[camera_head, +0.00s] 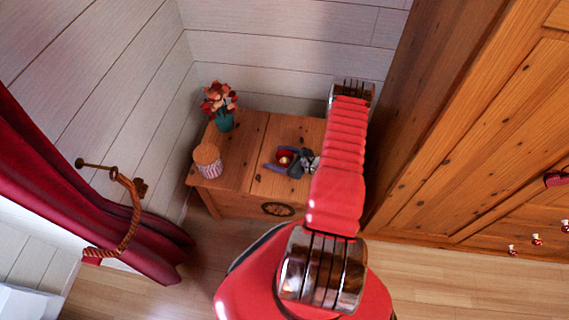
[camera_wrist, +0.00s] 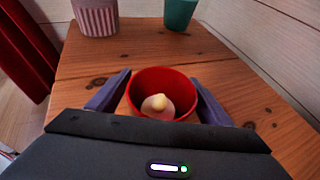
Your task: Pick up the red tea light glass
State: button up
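The red tea light glass (camera_wrist: 163,76) stands on the wooden chest top, with a pale candle inside it. In the head view it shows as a small red round shape (camera_head: 284,157) between my purple fingers. My gripper (camera_wrist: 157,88) is open, with one finger on each side of the glass in the wrist view. A gap shows between the left finger and the glass; the right finger lies close beside it, and I cannot tell if it touches. The lower front of the glass is hidden by the gripper body.
The wooden chest (camera_head: 239,158) stands in the corner against white plank walls. A striped jar with a wooden lid (camera_head: 208,161) and a teal vase with red flowers (camera_head: 223,120) stand on its left part. A tall wooden wardrobe (camera_head: 480,130) is close on the right. A red curtain (camera_head: 80,190) hangs at left.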

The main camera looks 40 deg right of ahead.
jog(key=c, duration=1.1)
jog(key=shift+r, duration=5.05)
